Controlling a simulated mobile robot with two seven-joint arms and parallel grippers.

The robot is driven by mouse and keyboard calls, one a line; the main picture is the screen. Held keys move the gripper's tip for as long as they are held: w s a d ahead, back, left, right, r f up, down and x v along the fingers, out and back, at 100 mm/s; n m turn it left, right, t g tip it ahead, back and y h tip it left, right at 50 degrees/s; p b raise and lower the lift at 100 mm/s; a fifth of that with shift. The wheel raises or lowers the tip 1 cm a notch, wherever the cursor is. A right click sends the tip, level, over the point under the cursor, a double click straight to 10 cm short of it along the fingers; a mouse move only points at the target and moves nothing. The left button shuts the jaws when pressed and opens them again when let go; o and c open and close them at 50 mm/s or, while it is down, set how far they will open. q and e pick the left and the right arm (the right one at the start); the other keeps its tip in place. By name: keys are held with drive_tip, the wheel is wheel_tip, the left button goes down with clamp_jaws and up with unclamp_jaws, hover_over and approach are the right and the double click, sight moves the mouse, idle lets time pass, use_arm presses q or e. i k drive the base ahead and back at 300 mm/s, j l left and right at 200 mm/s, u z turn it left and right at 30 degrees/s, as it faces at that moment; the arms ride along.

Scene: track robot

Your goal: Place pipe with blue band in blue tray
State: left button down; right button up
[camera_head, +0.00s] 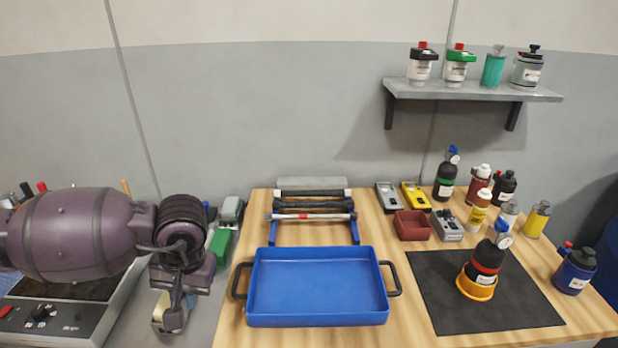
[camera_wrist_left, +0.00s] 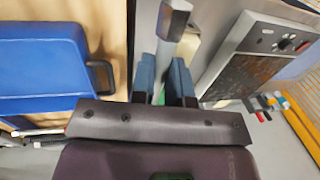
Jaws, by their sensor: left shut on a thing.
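My left gripper (camera_head: 174,302) points down left of the blue tray, above the grey bench. In the wrist view, its two blue-grey fingers (camera_wrist_left: 164,82) are shut on a grey pipe (camera_wrist_left: 170,50) with a dark end cap. No blue band shows on the visible part of this pipe; the fingers hide some of it. The blue tray (camera_head: 318,284) lies empty on the wooden table and also shows in the left wrist view (camera_wrist_left: 42,65). My right gripper is not in view.
Behind the tray, a blue rack (camera_head: 272,232) holds several pipes, including a silver one with a red band (camera_head: 305,216). A black mat (camera_head: 455,308) with a bottle in an orange ring (camera_head: 478,287) lies right. A grey device (camera_head: 60,318) stands left.

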sight(315, 279)
drive_tip(key=k, duration=0.45)
drive_tip(key=k+z, duration=0.1)
drive_tip(key=z, duration=0.3)
drive_tip(key=k+z, duration=0.1)
drive_tip(key=z, duration=1.55)
drive_tip(key=k+j+z, duration=0.1)
drive_tip(key=j, duration=0.2)
drive_tip(key=k+j+z, duration=0.1)
drive_tip(key=k+j, duration=0.2)
drive_tip(key=j, duration=0.15)
drive_tip(key=k+j, duration=0.15)
drive_tip(key=j, duration=0.2)
drive_tip(key=k+j, duration=0.2)
drive_tip(key=j, duration=0.15)
drive_tip(key=k+j, duration=0.15)
drive_tip(key=j, duration=0.2)
